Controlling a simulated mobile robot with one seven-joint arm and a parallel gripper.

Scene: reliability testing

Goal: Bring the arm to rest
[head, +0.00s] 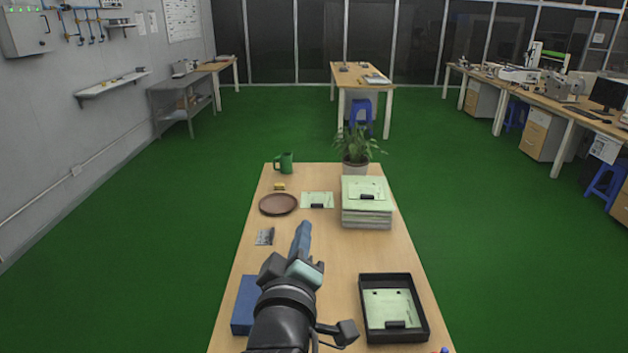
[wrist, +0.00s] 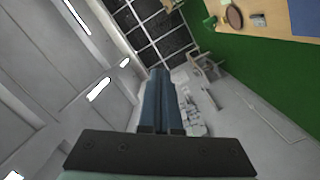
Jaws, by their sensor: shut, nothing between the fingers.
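My gripper (head: 303,226) is above the near middle of the wooden table (head: 330,255) in the head view, with its blue fingers pointing away from me. In the wrist view the fingers of my gripper (wrist: 160,75) are closed together with nothing between them. The wrist camera looks out sideways toward the wall, windows and ceiling, with the table tilted at the upper right. The gripper appears clear of the things on the table.
A black tray (head: 366,333) holding a pale green board is right of my arm; a blue box (head: 243,305) is left. Beyond are a brown plate (head: 278,204), a stack of boards (head: 367,216), a potted plant (head: 356,147) and a green mug (head: 284,163). Green floor surrounds the table.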

